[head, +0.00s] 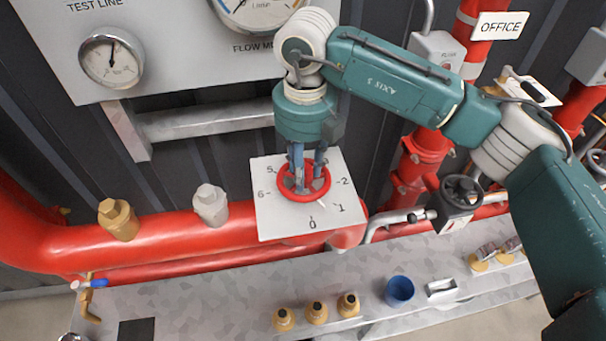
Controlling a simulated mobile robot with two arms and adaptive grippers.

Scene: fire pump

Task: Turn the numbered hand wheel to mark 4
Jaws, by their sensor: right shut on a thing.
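The red hand wheel (304,197) sits on a white square dial plate (275,220) on the red pipe. Marks 5, 6, 0, 1 and 2 are readable around it; those behind the wheel are hidden by my gripper. A small pale pointer at the wheel's lower right appears to point toward mark 1. My right gripper (308,170) comes down from above, its blue-grey fingers shut on the wheel. The exact contact is partly hidden. My left gripper is not in view.
A gauge panel (180,60) and a grey rail (205,122) are behind. A brass plug (118,219) and a pale plug (210,205) stand left on the pipe. A black hand wheel (461,191) is right. The ledge in front holds brass fittings and a blue cup (399,291).

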